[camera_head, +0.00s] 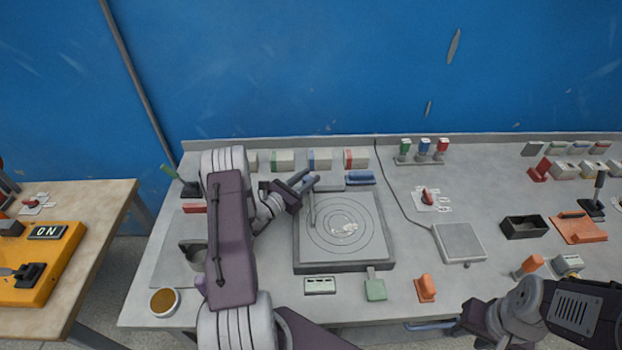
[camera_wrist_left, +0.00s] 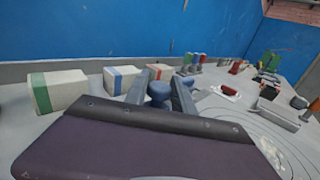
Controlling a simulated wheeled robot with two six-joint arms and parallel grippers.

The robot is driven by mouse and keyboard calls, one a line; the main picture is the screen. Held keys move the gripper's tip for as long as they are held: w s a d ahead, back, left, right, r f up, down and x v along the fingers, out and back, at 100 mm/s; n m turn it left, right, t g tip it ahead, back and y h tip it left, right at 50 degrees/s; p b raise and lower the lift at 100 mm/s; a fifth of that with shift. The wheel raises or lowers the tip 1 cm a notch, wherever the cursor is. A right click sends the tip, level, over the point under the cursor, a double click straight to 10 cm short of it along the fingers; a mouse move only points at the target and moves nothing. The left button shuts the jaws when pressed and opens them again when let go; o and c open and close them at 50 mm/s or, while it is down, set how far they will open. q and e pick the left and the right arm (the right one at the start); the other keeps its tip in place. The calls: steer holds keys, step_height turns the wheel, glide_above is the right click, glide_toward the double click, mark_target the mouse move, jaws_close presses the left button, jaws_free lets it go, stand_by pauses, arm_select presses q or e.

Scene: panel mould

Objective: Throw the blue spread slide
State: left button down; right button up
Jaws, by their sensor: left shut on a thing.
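My left gripper (camera_head: 304,183) is at the back left corner of the square grey mould plate (camera_head: 302,255). In the left wrist view its two fingers (camera_wrist_left: 160,92) stand on either side of a blue round knob (camera_wrist_left: 158,91) and are shut on it. The knob is mostly hidden in the head view. A blue block (camera_head: 360,177) sits at the plate's back edge, right of the gripper and apart from it. Whether it joins the held knob is unclear. My right gripper (camera_head: 476,319) is low at the right, its fingers too unclear to read.
Blocks with green (camera_head: 282,160), blue (camera_head: 319,160) and red (camera_head: 356,159) bands stand behind the plate. A grey bar (camera_head: 311,208) rises from its left part. A red switch (camera_head: 427,196) and a grey square pad (camera_head: 459,242) lie right. A cup (camera_head: 164,301) stands front left.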

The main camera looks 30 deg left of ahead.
arm_select(q)
steer(key=s+a, duration=0.1)
steer(key=a, duration=0.2)
steer(key=s+a+b, duration=0.1)
steer(key=shift+s+a+r, duration=0.1)
steer(key=shift+s+a, duration=0.15)
steer(key=shift+s, duration=0.1)
steer(key=c, duration=1.2)
jaws_free()
steer(key=shift+a, duration=0.1)
steer(key=shift+o, duration=0.7)
steer(key=shift+s+a, duration=0.1)
steer(key=shift+s, duration=0.05)
